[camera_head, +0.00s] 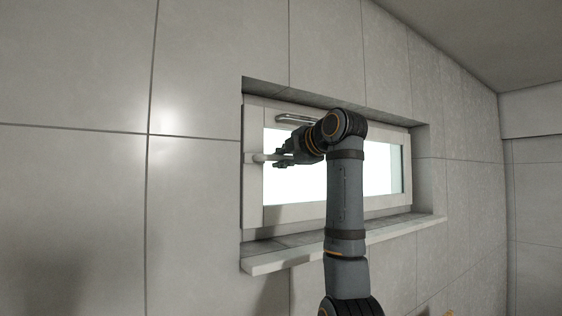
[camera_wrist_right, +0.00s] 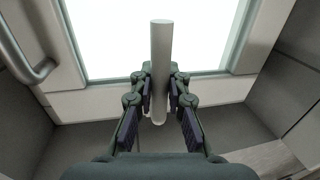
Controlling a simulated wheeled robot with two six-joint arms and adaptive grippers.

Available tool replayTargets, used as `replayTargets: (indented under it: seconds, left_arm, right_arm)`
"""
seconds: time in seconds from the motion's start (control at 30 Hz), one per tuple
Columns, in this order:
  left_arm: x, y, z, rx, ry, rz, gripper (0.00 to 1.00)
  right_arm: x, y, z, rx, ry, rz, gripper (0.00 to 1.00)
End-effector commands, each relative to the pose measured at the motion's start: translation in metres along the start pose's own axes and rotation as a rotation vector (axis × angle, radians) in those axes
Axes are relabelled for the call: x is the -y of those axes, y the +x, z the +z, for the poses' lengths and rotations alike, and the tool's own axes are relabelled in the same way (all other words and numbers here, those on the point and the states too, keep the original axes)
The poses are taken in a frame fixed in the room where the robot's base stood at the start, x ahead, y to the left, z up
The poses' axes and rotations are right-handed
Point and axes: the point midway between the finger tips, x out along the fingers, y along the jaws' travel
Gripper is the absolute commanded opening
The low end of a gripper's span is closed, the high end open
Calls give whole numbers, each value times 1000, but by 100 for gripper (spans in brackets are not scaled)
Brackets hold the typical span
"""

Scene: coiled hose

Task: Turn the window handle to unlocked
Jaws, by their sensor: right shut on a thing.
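The window handle (camera_head: 268,157) is a pale bar on the left side of the white window frame (camera_head: 253,200). In the head view it sticks out sideways to the right, roughly level, and its right end is partly hidden by my right gripper (camera_head: 280,159). In the right wrist view the handle (camera_wrist_right: 161,60) is a light round bar between the two fingers of my right gripper (camera_wrist_right: 160,92). The fingers are shut on it from both sides. The left gripper is in neither view.
A grey metal bar (camera_head: 296,119) is fixed on the upper window frame; a similar bar shows at the left in the wrist view (camera_wrist_right: 27,62). A sill (camera_head: 290,258) juts out below the window. Tiled wall surrounds the recess. The area left of the window is bare.

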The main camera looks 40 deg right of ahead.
Motion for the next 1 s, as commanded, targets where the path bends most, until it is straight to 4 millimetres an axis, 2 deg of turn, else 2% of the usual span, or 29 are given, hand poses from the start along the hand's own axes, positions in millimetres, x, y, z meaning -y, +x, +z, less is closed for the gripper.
replayTargets:
  seconds: [0.33,0.37,0.53,0.83,0.93,1.0]
  left_arm:
    - [0,0,0,0,0,0,40]
    - [0,0,0,0,0,0,40]
    - [0,0,0,0,0,0,40]
    - [3,0,1,1,1,-4,40]
    - [2,0,1,1,1,-3,40]
    - [2,0,0,1,0,-2,40]
  right_arm:
    - [0,0,0,0,-6,-1,0]
    - [0,0,0,0,-6,0,15]
    - [0,0,0,0,-5,0,38]
    - [0,-1,0,0,-4,1,38]
    - [-1,-11,0,1,-4,2,38]
    - [-1,-25,1,3,-4,4,38]
